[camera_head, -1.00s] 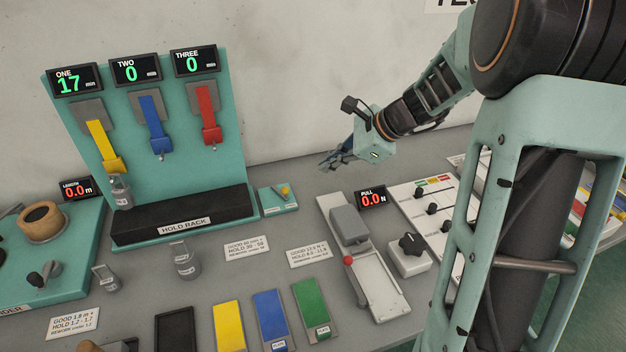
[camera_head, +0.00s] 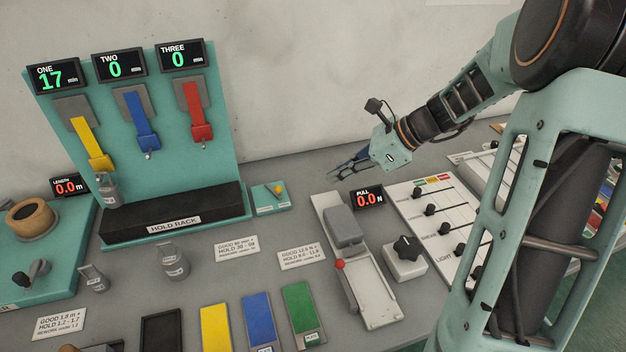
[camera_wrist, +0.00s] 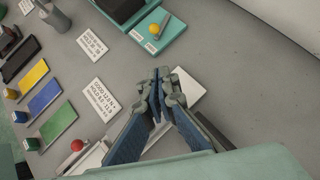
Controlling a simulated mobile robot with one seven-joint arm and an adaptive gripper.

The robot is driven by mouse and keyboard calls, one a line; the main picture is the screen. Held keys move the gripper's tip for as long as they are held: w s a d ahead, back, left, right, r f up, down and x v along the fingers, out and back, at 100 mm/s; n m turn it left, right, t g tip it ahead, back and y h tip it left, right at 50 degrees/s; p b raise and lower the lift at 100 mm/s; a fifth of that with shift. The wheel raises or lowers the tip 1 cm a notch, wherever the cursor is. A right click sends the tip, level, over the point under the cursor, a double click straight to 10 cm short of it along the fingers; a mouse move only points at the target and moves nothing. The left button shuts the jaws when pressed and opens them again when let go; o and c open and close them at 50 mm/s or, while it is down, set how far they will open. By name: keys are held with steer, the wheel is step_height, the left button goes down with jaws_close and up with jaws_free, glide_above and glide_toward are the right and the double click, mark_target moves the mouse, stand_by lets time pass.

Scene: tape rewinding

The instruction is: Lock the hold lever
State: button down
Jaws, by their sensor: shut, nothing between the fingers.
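A lever with a yellow ball knob (camera_head: 278,188) stands on a small teal plate (camera_head: 262,205) to the right of the hold rack. The ball (camera_wrist: 154,29) and its plate (camera_wrist: 172,41) also show at the top of the wrist view. A second lever with a red knob (camera_head: 340,264) is on the grey pull tester (camera_head: 381,310). Its red knob (camera_wrist: 77,145) shows at the lower left of the wrist view. My gripper (camera_head: 335,172) is shut and empty, held above the bench, right of the yellow knob and apart from both levers. Its fingertips (camera_wrist: 158,75) meet in the wrist view.
The hold rack (camera_head: 137,100) carries yellow, blue and red hanging straps. A PULL display (camera_head: 369,199) and a black dial (camera_head: 407,248) stand near the tester. Weights (camera_head: 172,263), label cards and coloured blocks lie in front. The wall is behind.

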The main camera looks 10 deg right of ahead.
glide_toward(280, 195)
steer(key=f, duration=0.1)
steer(key=d+f, duration=0.1)
steer(key=f, duration=0.1)
steer(key=shift+s+f+b, duration=0.1)
steer(key=shift+s+b, duration=0.1)
steer(key=shift+b, duration=0.15)
steer(key=a, duration=0.1)
steer(key=w+a, duration=0.1)
steer(key=a, duration=0.1)
steer(key=shift+w+a+f, duration=0.15)
steer(key=shift+w+a, duration=0.2)
steer(key=shift+a, duration=0.25)
steer(key=shift+s, duration=0.1)
steer(key=shift+s+a+m+t, duration=0.2)
steer(key=shift+m+t, duration=0.1)
steer(key=shift+m, duration=0.1)
